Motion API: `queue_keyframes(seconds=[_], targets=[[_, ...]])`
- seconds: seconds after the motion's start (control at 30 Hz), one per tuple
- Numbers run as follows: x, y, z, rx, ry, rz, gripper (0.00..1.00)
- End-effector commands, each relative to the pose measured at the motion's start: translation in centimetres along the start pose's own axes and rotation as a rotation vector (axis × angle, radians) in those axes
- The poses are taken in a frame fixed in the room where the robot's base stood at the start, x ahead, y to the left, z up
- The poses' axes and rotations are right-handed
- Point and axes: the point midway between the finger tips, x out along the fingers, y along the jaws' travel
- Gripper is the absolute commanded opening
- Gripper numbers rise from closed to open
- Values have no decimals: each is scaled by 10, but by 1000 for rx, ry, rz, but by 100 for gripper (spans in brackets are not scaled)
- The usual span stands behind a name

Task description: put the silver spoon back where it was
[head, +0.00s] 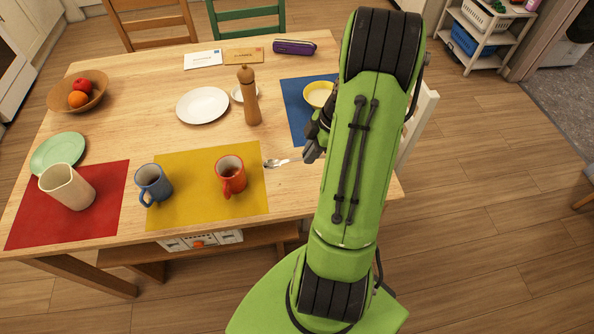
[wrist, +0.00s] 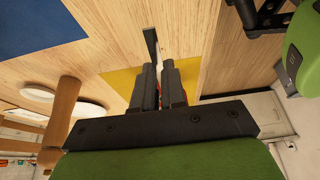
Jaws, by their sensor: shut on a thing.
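The silver spoon (head: 277,163) shows in the head view just right of the yellow mat, its bowl end pointing left. Its handle runs right to my gripper (head: 309,152), which is shut on it. In the wrist view my gripper (wrist: 159,68) has its two fingers close together. A thin dark strip (wrist: 151,42), apparently part of the spoon, sticks out past the left finger. The head view does not make clear whether the spoon touches the table or hangs just above it. My arm hides part of the table's right side.
A red mug (head: 230,175) and a blue mug (head: 153,184) stand on the yellow mat (head: 190,215). A yellow bowl (head: 318,94) sits on the blue mat (head: 292,100). A wooden pepper mill (head: 249,98) stands behind the spoon. Bare wood lies between the mats.

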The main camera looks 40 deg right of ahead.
Motion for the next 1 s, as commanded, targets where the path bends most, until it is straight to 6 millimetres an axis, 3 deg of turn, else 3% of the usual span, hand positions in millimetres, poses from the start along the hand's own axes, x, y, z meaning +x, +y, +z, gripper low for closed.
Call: queue_keyframes(seconds=[0.2, 0.5, 0.87, 0.9, 1.0], targets=[[43, -3, 18, 3, 7, -7, 0], [86, -2, 36, 1, 6, -5, 0], [92, -2, 39, -1, 3, -1, 0], [93, -2, 39, -1, 3, -1, 12], [92, -2, 39, -1, 3, -1, 28]])
